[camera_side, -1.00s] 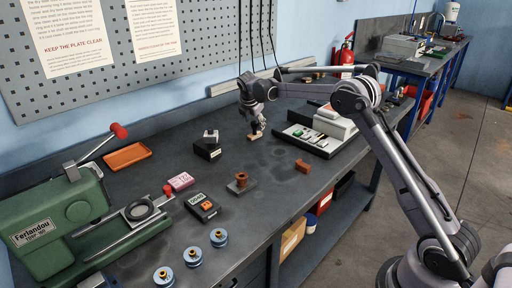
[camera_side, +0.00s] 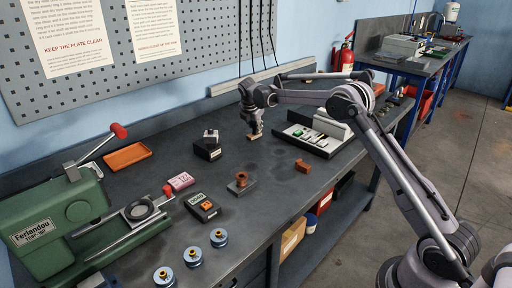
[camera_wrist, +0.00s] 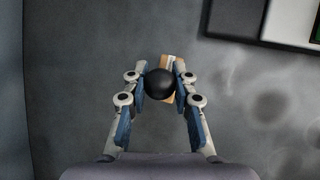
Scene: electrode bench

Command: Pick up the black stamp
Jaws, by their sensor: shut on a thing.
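The black stamp has a round black knob (camera_wrist: 160,83) and a light wooden block beneath it. My gripper (camera_wrist: 160,88) is shut on the knob, one finger on each side, in the wrist view. In the side view the stamp's wooden block (camera_side: 254,136) shows below my gripper (camera_side: 256,124), at the back middle of the bench. The knob is mostly hidden there by the fingers. I cannot tell whether the block is clear of the bench top.
A dark tray (camera_side: 316,146) with small items and a white box lies to the right. A black block (camera_side: 207,151) stands to the left, a copper-coloured spool (camera_side: 241,180) in front, a red-brown block (camera_side: 303,166) front right. A green press (camera_side: 58,226) stands at far left.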

